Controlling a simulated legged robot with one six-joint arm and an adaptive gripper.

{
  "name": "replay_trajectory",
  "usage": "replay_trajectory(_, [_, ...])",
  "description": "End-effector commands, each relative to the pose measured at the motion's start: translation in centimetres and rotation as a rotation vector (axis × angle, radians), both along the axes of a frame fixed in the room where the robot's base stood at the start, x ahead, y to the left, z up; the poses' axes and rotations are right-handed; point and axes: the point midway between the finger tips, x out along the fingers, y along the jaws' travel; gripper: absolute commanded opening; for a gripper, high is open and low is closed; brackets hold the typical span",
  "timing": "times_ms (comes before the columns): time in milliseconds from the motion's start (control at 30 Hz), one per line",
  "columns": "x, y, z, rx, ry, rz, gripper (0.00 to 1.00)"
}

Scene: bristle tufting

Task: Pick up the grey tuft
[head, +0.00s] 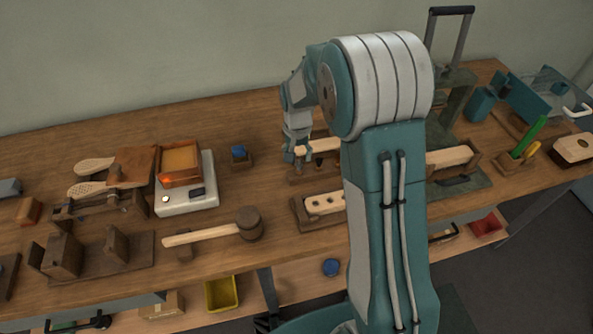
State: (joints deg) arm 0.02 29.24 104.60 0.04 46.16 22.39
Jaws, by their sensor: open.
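I cannot make out a grey tuft in the head view; it may be hidden behind my arm or gripper, or be too small to tell. My gripper (295,156) points down over the middle of the bench, by the left end of a pale wooden bar in a dark holder. It is open, and I see nothing held in it. A pale brush block with holes (325,203) lies in a dark wooden holder in front of the gripper. My arm covers the right part of that holder.
A wooden mallet (215,233) lies front left of the gripper. A white device with an orange-topped box (187,200) and a small holder with a blue piece (239,153) stand left. A wooden holder with green and yellow pieces (517,161) stands right. Bare bench (270,185) lies between.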

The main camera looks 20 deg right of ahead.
Motion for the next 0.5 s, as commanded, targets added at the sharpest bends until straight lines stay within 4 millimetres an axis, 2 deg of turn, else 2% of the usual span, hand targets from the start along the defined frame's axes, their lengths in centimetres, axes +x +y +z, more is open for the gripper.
replay_trajectory(167, [0.1,-0.2,-1.6,0.002,0.002,-0.001,0.68])
replay_trajectory(400, [0.4,0.0,-5.1,0.0,0.002,0.0,0.68])
replay_trajectory(500, [0.4,0.1,-5.7,-0.001,0.0,0.0,0.68])
